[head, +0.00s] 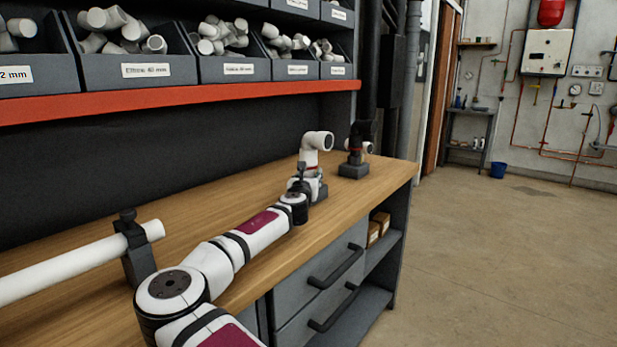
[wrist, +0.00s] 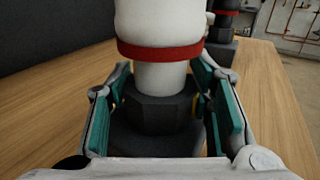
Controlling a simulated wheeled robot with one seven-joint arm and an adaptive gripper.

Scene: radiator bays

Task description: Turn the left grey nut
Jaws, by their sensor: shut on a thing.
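The left grey nut (wrist: 160,108) is dark grey and faceted, and sits around the foot of an upright white elbow pipe (wrist: 160,80) with a red ring (wrist: 160,52) above it. The white elbow pipe (head: 316,146) also shows in the head view, standing in a grey block on the bench. My gripper (wrist: 162,82) has one teal-padded finger on each side of the nut and is shut on it. In the head view my gripper (head: 303,183) is at the pipe's foot, and hides most of the nut.
A second, black fitting (head: 357,142) stands on a grey block farther right on the wooden bench (head: 225,205). A white pipe (head: 75,262) lies in a dark clamp (head: 137,255) at the left. A red-edged shelf (head: 180,98) with bins of white fittings overhangs the bench.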

